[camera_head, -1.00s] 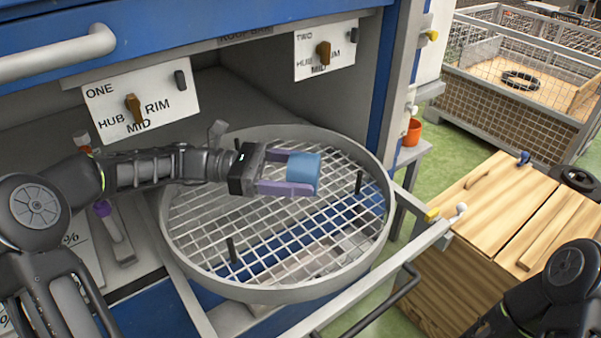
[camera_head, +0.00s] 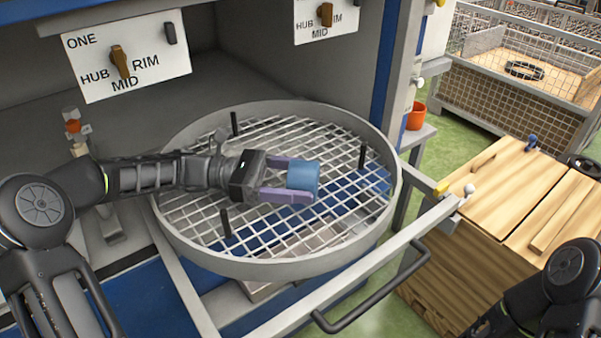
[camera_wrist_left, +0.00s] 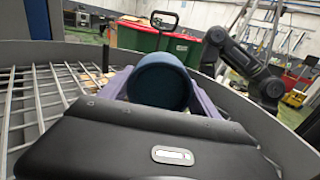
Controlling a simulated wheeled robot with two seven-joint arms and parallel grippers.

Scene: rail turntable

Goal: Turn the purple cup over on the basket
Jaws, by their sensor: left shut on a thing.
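A blue cup (camera_head: 305,178) is held on its side above the round wire basket (camera_head: 180,240); no purple cup shows. My left gripper (camera_head: 298,182), with purple fingers, is shut around the cup's sides. The cup's axis runs roughly along the gripper. In the left wrist view the cup (camera_wrist_left: 160,80) shows a dark round end facing me; I cannot tell whether it is mouth or base. A gap between cup and mesh is hard to judge. My right gripper is out of view; only part of that arm shows.
Short black posts (camera_head: 226,222) stand up from the mesh around the cup. A sign marked ONE (camera_head: 126,55) hangs behind. A black handle (camera_head: 375,300) and grey rail are in front. A wooden crate (camera_head: 500,215) is at right. The mesh beside the cup is free.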

